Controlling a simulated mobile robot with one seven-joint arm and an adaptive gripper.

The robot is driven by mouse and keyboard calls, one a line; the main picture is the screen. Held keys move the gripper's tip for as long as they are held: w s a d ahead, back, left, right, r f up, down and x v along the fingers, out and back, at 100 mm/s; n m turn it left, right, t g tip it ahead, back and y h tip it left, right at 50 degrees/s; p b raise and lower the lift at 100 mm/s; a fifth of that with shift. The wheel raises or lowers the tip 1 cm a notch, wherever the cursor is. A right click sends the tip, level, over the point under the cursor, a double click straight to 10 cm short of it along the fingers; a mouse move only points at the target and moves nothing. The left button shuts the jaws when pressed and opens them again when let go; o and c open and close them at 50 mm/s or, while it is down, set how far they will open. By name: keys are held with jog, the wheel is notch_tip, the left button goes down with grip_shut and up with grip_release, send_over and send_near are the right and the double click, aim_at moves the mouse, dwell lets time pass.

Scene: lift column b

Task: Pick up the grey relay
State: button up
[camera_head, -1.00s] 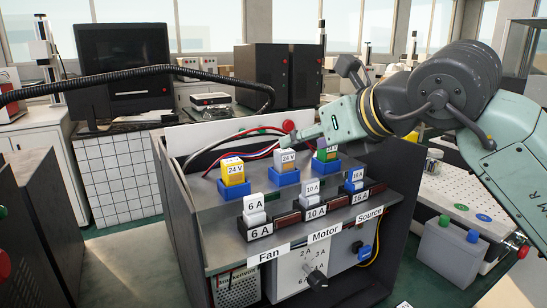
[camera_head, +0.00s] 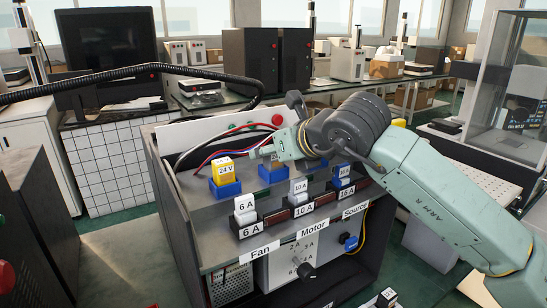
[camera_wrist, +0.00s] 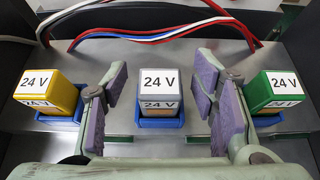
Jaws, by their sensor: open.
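The grey relay (camera_wrist: 160,88), a block with a white "24 V" label, sits upright in a blue socket (camera_wrist: 160,122) in the middle of the wrist view. My gripper (camera_wrist: 163,92) is open, with one purple-padded finger on each side of the relay and a gap on both sides. In the head view, my gripper (camera_head: 274,153) is over the middle blue socket and hides most of the grey relay.
A yellow relay (camera_wrist: 50,95) stands to the left and a green relay (camera_wrist: 276,92) to the right, each in a blue socket. Red, white and blue wires (camera_wrist: 165,35) run behind.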

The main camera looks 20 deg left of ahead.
jog(key=shift+c, duration=0.2)
jog(key=c, duration=1.2)
